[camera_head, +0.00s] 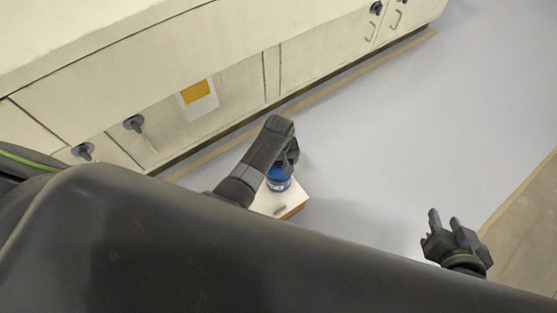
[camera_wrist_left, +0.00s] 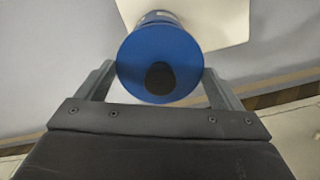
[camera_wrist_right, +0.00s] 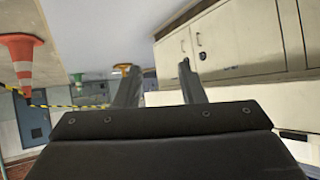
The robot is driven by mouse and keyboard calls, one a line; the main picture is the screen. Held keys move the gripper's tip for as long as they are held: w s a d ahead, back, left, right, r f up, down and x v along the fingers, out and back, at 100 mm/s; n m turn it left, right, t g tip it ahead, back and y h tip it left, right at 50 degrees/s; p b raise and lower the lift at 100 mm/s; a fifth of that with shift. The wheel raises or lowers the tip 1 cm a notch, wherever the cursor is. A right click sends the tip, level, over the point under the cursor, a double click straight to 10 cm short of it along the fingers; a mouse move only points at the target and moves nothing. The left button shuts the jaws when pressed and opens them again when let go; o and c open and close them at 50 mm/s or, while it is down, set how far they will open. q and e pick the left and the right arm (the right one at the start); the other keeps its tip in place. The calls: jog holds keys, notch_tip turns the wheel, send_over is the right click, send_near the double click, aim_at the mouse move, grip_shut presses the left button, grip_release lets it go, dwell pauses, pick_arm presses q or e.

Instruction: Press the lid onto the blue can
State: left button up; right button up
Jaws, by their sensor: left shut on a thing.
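The blue can (camera_head: 278,184) stands on a small white-topped block (camera_head: 296,200) on the floor. In the left wrist view, a round blue lid (camera_wrist_left: 137,62) with a dark oval spot fills the space between my left fingers, with part of the can's side (camera_wrist_left: 158,17) showing behind it. My left gripper (camera_head: 287,162) is over the can and shut on the lid, a finger on each side. Whether the lid is fully seated I cannot tell. My right gripper (camera_head: 444,218) is open and empty, away to the right; its spread fingers also show in the right wrist view (camera_wrist_right: 157,82).
Cream cabinets (camera_head: 215,75) with dark handles run along the back left. Grey floor (camera_head: 375,150) lies open between the block and my right gripper. The right wrist view shows an orange and white cone (camera_wrist_right: 22,58) and yellow-black tape.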

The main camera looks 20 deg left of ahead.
pick_arm(q)
jog(key=shift+f, duration=0.2)
jog(key=shift+f+b, duration=0.2)
jog(key=shift+b, duration=0.25)
jog(key=shift+f+b, duration=0.5)
jog(key=shift+f, duration=0.65)
pick_arm(e)
jog(key=w+r+n+t+h, duration=0.1)
jog(key=w+r+t, duration=0.3)
jog(key=r+t, duration=0.6)
jog(key=shift+w+d+r, duration=0.15)
jog(key=shift+d+r, duration=0.25)
jog(key=shift+r, duration=2.4)
pick_arm(q)
jog(key=shift+p, duration=0.35)
pick_arm(e)
jog(key=shift+r, duration=0.5)
pick_arm(q)
jog(key=shift+f+p, duration=0.15)
jog(key=shift+p, duration=0.25)
pick_arm(e)
jog(key=shift+r, duration=0.4)
pick_arm(q)
jog(key=o, duration=0.8)
jog(key=shift+c, duration=0.2)
